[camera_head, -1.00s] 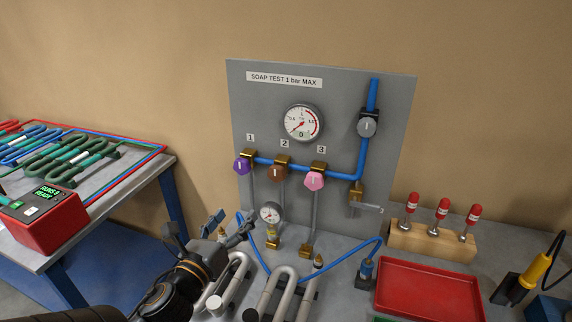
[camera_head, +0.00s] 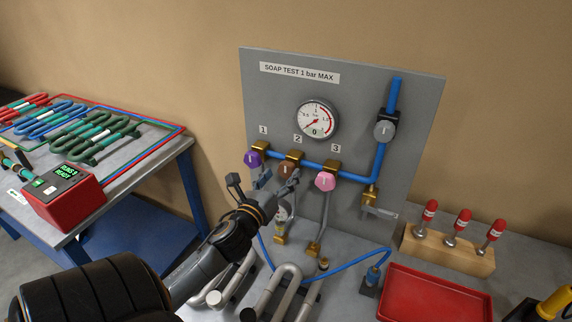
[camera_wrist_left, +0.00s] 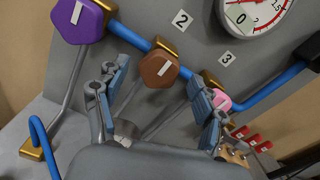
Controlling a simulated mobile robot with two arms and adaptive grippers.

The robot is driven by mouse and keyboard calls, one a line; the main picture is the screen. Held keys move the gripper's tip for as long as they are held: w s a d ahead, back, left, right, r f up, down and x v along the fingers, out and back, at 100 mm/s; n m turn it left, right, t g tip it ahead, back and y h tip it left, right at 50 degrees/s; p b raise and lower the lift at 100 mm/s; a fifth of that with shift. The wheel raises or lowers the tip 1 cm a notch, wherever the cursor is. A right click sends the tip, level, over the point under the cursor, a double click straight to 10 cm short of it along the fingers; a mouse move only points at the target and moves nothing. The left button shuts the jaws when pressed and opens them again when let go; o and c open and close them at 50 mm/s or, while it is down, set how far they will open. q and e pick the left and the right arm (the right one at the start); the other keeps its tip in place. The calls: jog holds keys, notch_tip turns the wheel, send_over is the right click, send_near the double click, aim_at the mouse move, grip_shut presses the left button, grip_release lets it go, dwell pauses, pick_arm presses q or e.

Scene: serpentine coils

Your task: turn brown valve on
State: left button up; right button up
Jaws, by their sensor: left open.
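The brown valve knob (camera_head: 286,169) is on the grey panel under label 2, between the purple knob (camera_head: 252,159) and the pink knob (camera_head: 325,181). In the left wrist view the brown knob (camera_wrist_left: 158,73) is a hexagon with a white mark, ahead of and between the spread fingers. My left gripper (camera_head: 274,181) is open and just in front of the brown knob, partly covering it in the head view. It also shows in the left wrist view (camera_wrist_left: 160,98), with nothing between its fingers. My right gripper is not in view.
A blue pipe (camera_head: 352,177) links the valves. The gauge (camera_head: 317,119) hangs above. Bent grey tubes (camera_head: 275,290) stand on the bench below my left arm. A red tray (camera_head: 435,295) and a wooden block (camera_head: 448,252) with red-capped tools are at the right.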

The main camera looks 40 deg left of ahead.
aim_at(285, 170)
pick_arm(q)
jog(key=shift+x, duration=1.15)
jog(key=shift+w+a+p, duration=0.15)
jog(key=shift+w+p, duration=0.15)
jog(key=shift+w, duration=0.1)
jog(key=c, duration=1.2)
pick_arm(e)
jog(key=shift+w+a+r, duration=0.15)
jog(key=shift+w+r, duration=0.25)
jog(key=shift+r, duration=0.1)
